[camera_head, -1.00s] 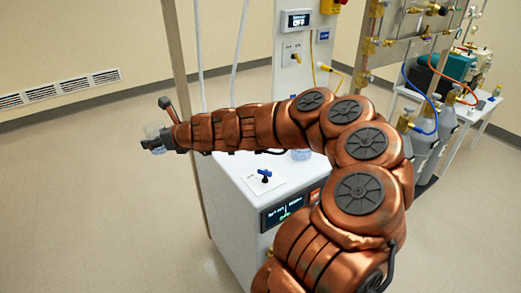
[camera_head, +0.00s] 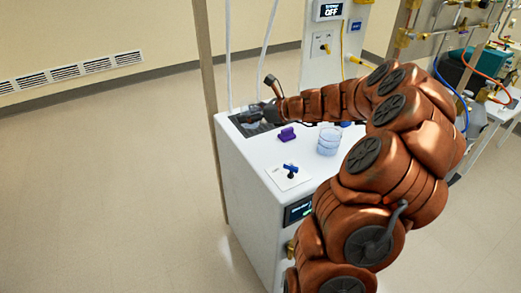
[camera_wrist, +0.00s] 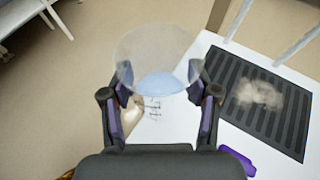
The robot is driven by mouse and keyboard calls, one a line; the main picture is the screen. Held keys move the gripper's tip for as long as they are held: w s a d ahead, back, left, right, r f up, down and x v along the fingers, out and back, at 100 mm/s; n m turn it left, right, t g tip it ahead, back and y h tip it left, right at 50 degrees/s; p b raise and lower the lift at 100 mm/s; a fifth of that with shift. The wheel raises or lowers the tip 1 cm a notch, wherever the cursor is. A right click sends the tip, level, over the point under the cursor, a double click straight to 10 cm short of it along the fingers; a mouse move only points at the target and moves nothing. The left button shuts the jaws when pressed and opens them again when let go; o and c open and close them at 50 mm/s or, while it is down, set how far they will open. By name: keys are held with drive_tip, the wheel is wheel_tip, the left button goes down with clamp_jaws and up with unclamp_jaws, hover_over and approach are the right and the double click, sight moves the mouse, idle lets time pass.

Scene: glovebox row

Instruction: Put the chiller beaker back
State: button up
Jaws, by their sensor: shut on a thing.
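My gripper (camera_wrist: 160,80) is shut on a clear round beaker (camera_wrist: 158,48) with pale blue liquid. In the head view my gripper (camera_head: 258,115) is above the back left of the white chiller cabinet (camera_head: 250,160), and the held beaker is mostly hidden there. A dark ribbed grate (camera_wrist: 290,129) is set in the cabinet top, to the right of the beaker in the wrist view. A pale blurred patch lies on the grate. The grate's edge also shows in the head view (camera_head: 239,124). The beaker appears above the cabinet's edge, apart from the grate.
A second clear bluish vessel (camera_head: 328,142) stands on the cabinet top. A purple block (camera_head: 287,134) lies near the grate and also shows in the wrist view (camera_wrist: 236,160). A blue valve handle (camera_head: 290,169) sits at the front. Pale tubes (camera_head: 262,55) rise behind the cabinet.

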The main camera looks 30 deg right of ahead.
drive_tip(key=shift+n+g+y, duration=0.3)
drive_tip(key=shift+y, duration=0.2)
drive_tip(key=shift+s+d+f+p, duration=0.25)
drive_tip(key=shift+s+d+f, duration=0.15)
drive_tip(key=shift+f, duration=1.3)
drive_tip(key=shift+s+d+f+p, duration=0.2)
drive_tip(key=shift+s+d+f, duration=0.2)
drive_tip(key=shift+f, duration=1.35)
drive_tip(key=shift+s+d+f+p, duration=0.3)
drive_tip(key=shift+s+f, duration=0.2)
drive_tip(key=shift+f, duration=1.2)
drive_tip(key=shift+f, duration=0.1)
drive_tip(key=o, duration=1.2)
drive_tip(key=shift+o, duration=0.2)
